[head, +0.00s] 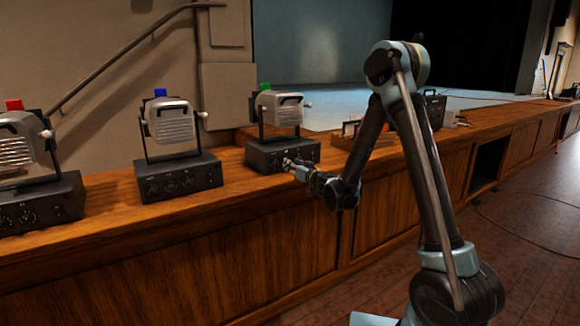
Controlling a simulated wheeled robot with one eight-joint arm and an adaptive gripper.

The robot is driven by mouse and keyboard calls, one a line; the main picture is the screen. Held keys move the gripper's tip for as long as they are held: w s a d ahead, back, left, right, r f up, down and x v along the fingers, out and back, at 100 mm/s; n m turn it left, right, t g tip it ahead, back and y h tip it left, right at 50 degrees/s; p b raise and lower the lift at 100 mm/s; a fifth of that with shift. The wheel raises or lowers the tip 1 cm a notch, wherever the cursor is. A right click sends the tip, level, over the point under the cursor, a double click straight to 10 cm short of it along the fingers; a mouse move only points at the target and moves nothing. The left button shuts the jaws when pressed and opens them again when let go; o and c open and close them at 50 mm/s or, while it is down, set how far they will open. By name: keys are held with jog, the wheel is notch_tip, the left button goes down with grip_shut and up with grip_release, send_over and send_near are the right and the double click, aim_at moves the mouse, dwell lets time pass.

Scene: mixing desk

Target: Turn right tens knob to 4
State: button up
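Three dark control boxes with knobs on their front faces stand in a row on the wooden counter, each carrying a pale grey lamp. The right box (264,156) bears a lamp with a green tab (265,86). My gripper (287,163) is at the front face of this right box, close to its knobs. The gripper and wrist cover part of that face, so I cannot read any knob setting or tell whether the fingers touch a knob. The fingers are too small to tell open from shut.
The middle box (207,171) with a blue-tabbed lamp (173,121) and the left box (66,199) with a red-tabbed lamp (18,138) stand to the left. A wooden tray (378,143) and a black case (435,105) lie right along the counter (120,234).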

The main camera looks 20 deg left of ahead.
jog(key=shift+w+a, duration=0.5)
jog(key=shift+w, duration=0.05)
jog(key=shift+a, duration=0.1)
grip_shut()
